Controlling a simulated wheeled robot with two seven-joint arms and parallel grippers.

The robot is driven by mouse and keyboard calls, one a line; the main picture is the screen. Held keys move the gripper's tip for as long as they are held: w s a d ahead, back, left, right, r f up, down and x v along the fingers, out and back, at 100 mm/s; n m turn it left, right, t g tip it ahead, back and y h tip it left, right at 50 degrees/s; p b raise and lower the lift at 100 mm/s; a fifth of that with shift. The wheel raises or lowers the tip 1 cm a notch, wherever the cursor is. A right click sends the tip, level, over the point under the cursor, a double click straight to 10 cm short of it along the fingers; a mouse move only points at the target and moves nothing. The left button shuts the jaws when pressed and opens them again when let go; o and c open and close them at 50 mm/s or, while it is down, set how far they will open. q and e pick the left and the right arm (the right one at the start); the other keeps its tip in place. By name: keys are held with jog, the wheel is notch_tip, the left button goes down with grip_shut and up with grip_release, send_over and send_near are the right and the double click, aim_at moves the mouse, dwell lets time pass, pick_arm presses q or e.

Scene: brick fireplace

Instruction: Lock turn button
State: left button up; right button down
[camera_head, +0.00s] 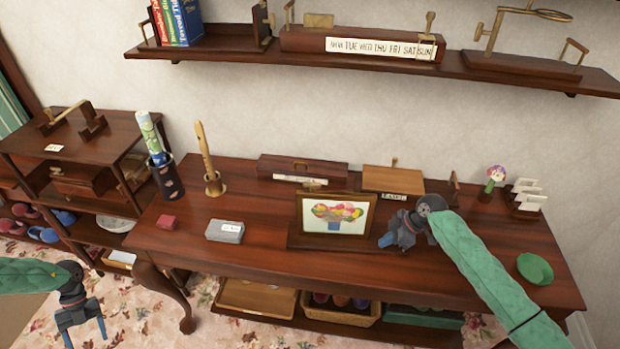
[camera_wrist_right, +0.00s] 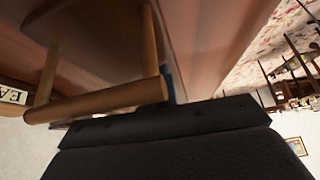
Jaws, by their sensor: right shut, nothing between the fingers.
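No turn button can be clearly made out in either view. A framed flower picture (camera_head: 333,215) stands upright on the dark wooden table. My right gripper (camera_head: 390,242) is just right of this frame, low over the table, with its fingers shut and empty. Behind it a light brown wooden panel (camera_head: 392,180) with a small upright tab stands by a label (camera_head: 394,197). In the right wrist view a wooden bar (camera_wrist_right: 100,101) crosses close in front of the dark gripper body; contact cannot be told. My left gripper (camera_head: 84,335) is open and empty at the lower left, over the floor.
A long wooden box (camera_head: 300,170) lies at the back. A shelf (camera_head: 230,55) hangs above. The table's front left is clear.

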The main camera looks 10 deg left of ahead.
pick_arm(q)
jog(key=w+d+r+m+y, duration=0.15)
jog(key=w+d+r, duration=0.25)
jog(key=w+d, duration=0.5)
jog(key=w+d+r+m+y, duration=0.1)
jog(key=w+d+r+m, duration=0.25)
jog(key=w+d, duration=0.55)
notch_tip(320, 180, up, 35)
jog(key=m+t+y, duration=0.1)
jog(key=m+t, duration=0.4)
jog(key=t, duration=0.2)
send_over(309, 182)
notch_tip(309, 182, down, 12)
jog(key=shift+d+f, duration=0.1)
jog(key=shift+d, duration=0.05)
jog(key=shift+c, duration=0.4)
jog(key=c, duration=0.9)
